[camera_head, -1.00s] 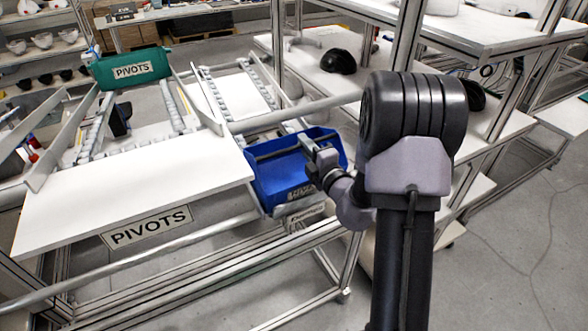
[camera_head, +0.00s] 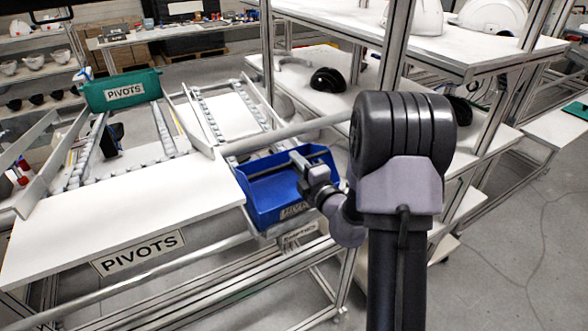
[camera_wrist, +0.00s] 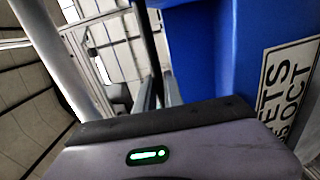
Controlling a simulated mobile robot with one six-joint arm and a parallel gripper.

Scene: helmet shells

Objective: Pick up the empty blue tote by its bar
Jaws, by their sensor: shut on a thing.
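The blue tote (camera_head: 262,206) is at the centre of the head view, at the lower end of a roller lane. Its inside looks empty. My gripper (camera_head: 298,163) reaches over the tote's right side and is shut on its bar; my wrist hides part of the tote's right end. In the wrist view the blue tote (camera_wrist: 210,50) fills the right side, with a white label (camera_wrist: 291,92) on its wall. The bar (camera_wrist: 152,50) shows as a dark strip beside the tote, close to the gripper.
A white board (camera_head: 120,220) with a PIVOTS label lies left of the tote. A green tote (camera_head: 122,90) stands farther up the left lane. A metal rail (camera_head: 300,130) passes just behind the blue tote. Shelves with helmet shells (camera_head: 328,80) stand to the right.

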